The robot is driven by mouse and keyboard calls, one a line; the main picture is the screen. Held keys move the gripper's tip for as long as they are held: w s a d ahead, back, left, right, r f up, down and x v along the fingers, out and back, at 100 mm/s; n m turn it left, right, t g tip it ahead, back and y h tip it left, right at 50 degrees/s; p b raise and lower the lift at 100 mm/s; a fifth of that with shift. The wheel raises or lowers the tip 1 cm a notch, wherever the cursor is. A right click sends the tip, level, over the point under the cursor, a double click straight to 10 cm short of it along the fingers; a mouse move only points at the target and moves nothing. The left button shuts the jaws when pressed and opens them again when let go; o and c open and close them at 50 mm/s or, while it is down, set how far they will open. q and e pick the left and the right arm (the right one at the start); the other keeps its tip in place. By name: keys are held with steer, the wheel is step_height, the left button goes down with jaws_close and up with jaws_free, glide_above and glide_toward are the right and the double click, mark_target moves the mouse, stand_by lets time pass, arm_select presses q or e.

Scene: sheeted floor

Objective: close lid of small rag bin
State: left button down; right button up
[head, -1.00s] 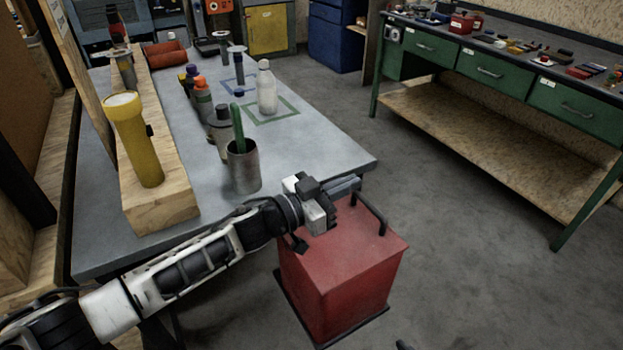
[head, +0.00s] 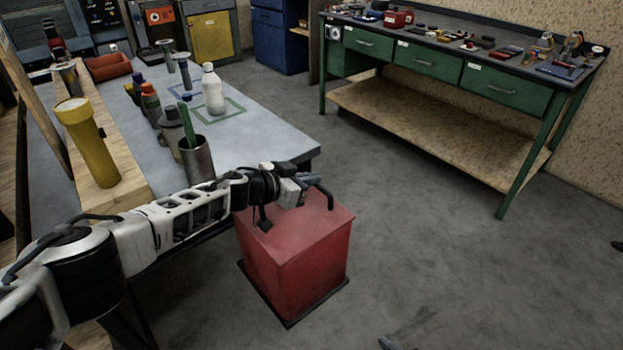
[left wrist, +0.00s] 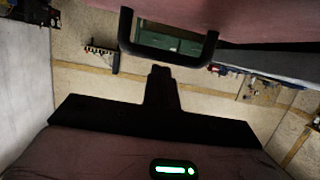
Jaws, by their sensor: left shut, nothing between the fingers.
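The small rag bin (head: 293,265) is a red box on the floor beside the grey table. Its flat red top (head: 310,225) looks closed in the head view, with no gap visible, though my arm hides its back left part. A black bar handle (head: 322,194) stands at the top's far right. My left gripper (head: 300,190) is shut and empty, above the back of the top and close to the handle; I cannot tell whether they touch. The left wrist view shows a black handle (left wrist: 168,45) beyond a dark T-shaped silhouette. My right gripper is not recognisable in view.
The grey table (head: 265,135) at left carries a yellow flashlight (head: 90,145), a metal cup (head: 197,160) and a white bottle (head: 213,90). A green workbench (head: 430,70) stands at the back right. The floor right of the bin is mostly clear.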

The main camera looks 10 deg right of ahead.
arm_select(q)
steer(key=shift+r, duration=0.1)
stand_by(0.3)
steer(key=s+a+r+p, duration=0.5)
steer(key=a+r, duration=0.3)
steer(key=r, duration=0.1)
steer(key=s+d+f+n+t+h, duration=0.25)
steer(key=s+d+f, duration=0.25)
steer(key=s+d, duration=0.5)
steer(key=s+a+f+n+y, duration=0.2)
steer(key=s+a+f+y, duration=0.2)
steer(key=a, duration=0.4)
steer(key=s+a+f+n+y, duration=0.2)
steer(key=s+a+f+y, duration=0.2)
steer(key=s+a, duration=0.5)
steer(key=s+a+f+n+y, duration=0.2)
steer(key=s+a+f+y, duration=0.2)
steer(key=a, duration=0.5)
step_height(320, 180, down, 4)
steer(key=shift+s+a+r+n, duration=0.2)
steer(key=shift+s+n, duration=0.15)
steer(key=shift+s, duration=0.9)
arm_select(e)
steer(key=shift+s+d+r, duration=0.2)
steer(key=shift+d+r, duration=0.05)
steer(key=shift+r, duration=0.2)
steer(key=shift+s+d+r, duration=0.15)
steer(key=shift+d+r, duration=0.05)
steer(key=shift+r, duration=0.2)
